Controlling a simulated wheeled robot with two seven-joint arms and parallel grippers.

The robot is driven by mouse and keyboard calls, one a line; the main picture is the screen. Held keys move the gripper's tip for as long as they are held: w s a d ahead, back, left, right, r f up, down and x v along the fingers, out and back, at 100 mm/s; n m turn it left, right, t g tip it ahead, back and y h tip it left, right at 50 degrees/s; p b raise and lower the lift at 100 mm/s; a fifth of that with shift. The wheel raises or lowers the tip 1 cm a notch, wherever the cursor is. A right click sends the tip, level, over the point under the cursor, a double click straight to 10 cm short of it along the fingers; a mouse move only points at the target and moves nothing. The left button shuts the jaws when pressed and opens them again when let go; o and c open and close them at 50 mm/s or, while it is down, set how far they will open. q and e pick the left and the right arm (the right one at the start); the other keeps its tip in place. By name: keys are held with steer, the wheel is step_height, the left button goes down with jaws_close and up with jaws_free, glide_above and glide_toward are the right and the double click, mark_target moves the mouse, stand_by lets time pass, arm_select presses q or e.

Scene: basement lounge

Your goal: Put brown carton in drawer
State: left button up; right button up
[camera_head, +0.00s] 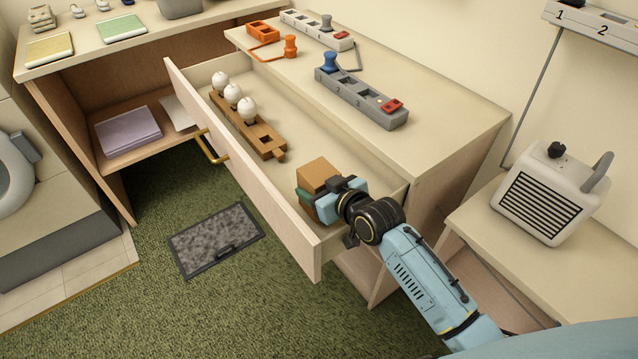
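The drawer (228,183) is pulled out from the cabinet under the pale worktop. The brown carton (317,172) is at the near end of the drawer, within its outline. My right gripper (322,192) reaches in from the lower right, with its fingers on the carton's near sides, and it looks shut on it. The gripper hides the carton's lower part, so I cannot tell whether it touches the drawer floor. My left gripper is not in view.
A wooden holder (262,140) with three white bulbs lies in the drawer's far part. Grey block strips (360,97) and an orange piece (262,33) sit on the worktop. A white heater (545,195) stands at right. A dark mat (215,240) lies on the green carpet.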

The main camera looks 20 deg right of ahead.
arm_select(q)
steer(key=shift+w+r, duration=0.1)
arm_select(e)
steer(key=o, duration=1)
steer(key=shift+o, duration=0.2)
steer(key=shift+r, duration=0.2)
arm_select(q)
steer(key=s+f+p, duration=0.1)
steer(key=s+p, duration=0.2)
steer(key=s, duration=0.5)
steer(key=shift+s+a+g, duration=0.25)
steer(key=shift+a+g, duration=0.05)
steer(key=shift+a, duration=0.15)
arm_select(e)
steer(key=v, duration=1.2)
steer(key=shift+r, duration=0.45)
